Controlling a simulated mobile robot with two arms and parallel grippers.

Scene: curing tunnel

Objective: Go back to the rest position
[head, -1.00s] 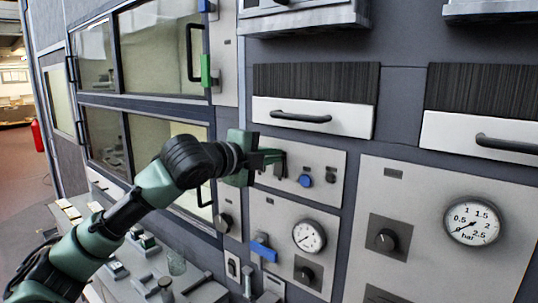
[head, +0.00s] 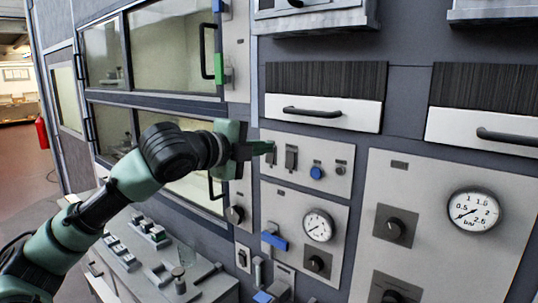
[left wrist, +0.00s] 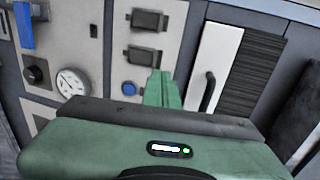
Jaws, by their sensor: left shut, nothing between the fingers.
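My left gripper (head: 268,150) reaches in from the left in the head view, in front of the upper switch panel (head: 327,180). Its green fingers are together and hold nothing. They point toward the black rocker switches (head: 291,157). In the left wrist view the closed fingers (left wrist: 158,88) stand in front of the same panel, near the blue button (left wrist: 129,89). I cannot tell from these views whether the fingertips touch the panel. My right gripper is in neither view.
A white drawer with a black handle (head: 312,112) is above the panel. A gauge (head: 318,226), a blue lever (head: 274,241) and knobs are below. Windowed doors (head: 165,45) are at the left. A bench (head: 215,287) with small parts stands below my arm.

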